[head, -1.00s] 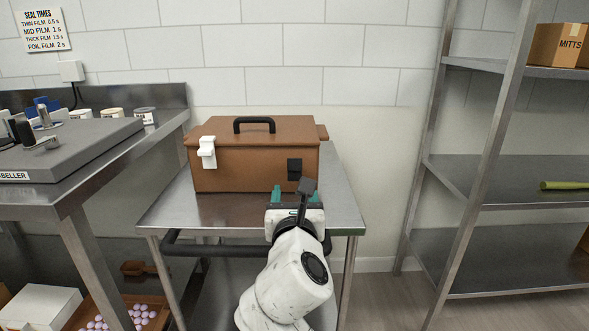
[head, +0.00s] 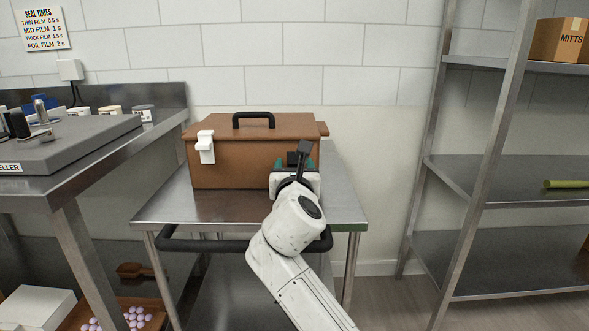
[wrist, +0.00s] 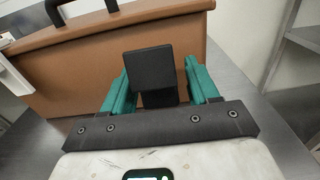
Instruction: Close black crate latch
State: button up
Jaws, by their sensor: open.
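The brown crate (head: 235,165) with a black top handle (head: 253,120) stands lid down on a metal cart. Its black latch (head: 292,158) is on the right of the front face, largely hidden by my gripper in the head view. In the wrist view the black latch (wrist: 150,70) shows as a square plate with a smaller dark part below it; how far it stands off the crate is hard to tell. My gripper (wrist: 158,72) is open, its teal fingers on either side of the latch. I cannot tell whether they touch it. My gripper (head: 296,167) is close to the crate front.
A white latch (head: 205,147) is on the crate's front left. The steel cart top (head: 170,208) has a black push bar (head: 200,246) in front. A workbench (head: 100,170) stands left and a metal shelf rack (head: 490,180) right. The cart top right of the crate is clear.

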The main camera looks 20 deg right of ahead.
grip_shut()
dwell(0.4)
